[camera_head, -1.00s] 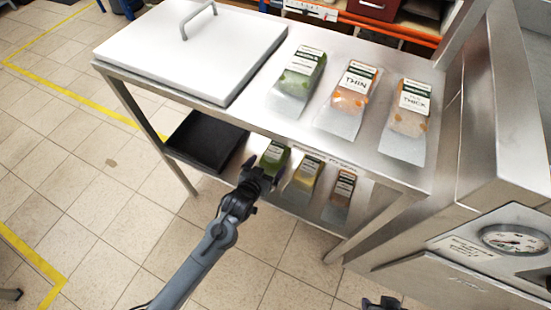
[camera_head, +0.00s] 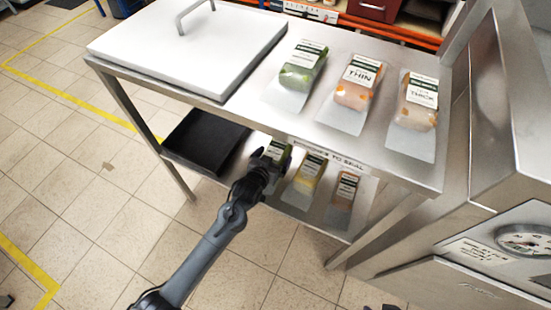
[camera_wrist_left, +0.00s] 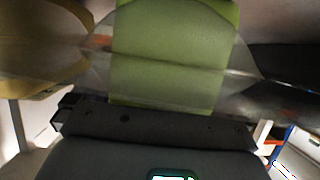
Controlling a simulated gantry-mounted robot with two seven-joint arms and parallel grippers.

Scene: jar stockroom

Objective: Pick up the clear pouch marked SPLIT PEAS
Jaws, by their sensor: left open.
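A clear pouch with green contents (camera_head: 281,150) lies on the lower shelf, partly hidden behind my left gripper (camera_head: 270,162). Its label is too small and covered to read, so I cannot confirm SPLIT PEAS. In the left wrist view the green pouch (camera_wrist_left: 170,50) fills the top middle, close in front of the gripper, with clear film spreading to both sides. My left gripper is open and empty at the pouch's near end; I cannot tell whether it touches. A small dark piece, possibly my right gripper (camera_head: 385,307), shows at the bottom edge.
A yellow pouch (camera_head: 309,172) and an orange-brown pouch (camera_head: 345,189) lie to the right on the lower shelf. A black tray (camera_head: 205,140) is to the left. The upper shelf (camera_head: 250,105) overhangs, carrying a green pouch (camera_head: 303,68), THIN (camera_head: 357,88), THICK (camera_head: 416,103) and a white lidded box (camera_head: 185,45).

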